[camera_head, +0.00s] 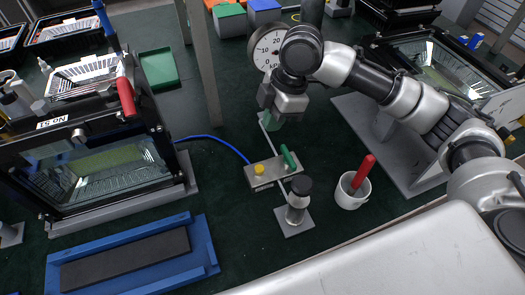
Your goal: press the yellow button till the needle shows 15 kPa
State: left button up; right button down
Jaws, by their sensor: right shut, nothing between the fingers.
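The yellow button (259,169) sits on a small metal block (266,178) on the dark green bench, beside a green lever (289,157). A round white dial gauge (266,47) marked in kPa stands behind it. My right arm covers part of its face, and I cannot read the needle. My right gripper (277,119) points down, behind the block and apart from the button, with its fingers shut and empty. My left gripper is not in view.
A blue hose (215,138) runs from the housing (90,165) at left to the block. A black-knobbed post (298,200) stands in front of the block. A white cup (350,192) with a red handle is at right. A blue tray (205,245) lies front left. A grey upright (203,65) rises behind.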

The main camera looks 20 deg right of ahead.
send_near(258, 168)
jog(key=shift+a, duration=0.65)
jog(key=x, duration=0.5)
jog(key=shift+d+f, duration=0.3)
jog(key=shift+f, duration=0.1)
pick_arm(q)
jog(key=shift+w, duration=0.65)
pick_arm(e)
jog(key=shift+f, duration=0.55)
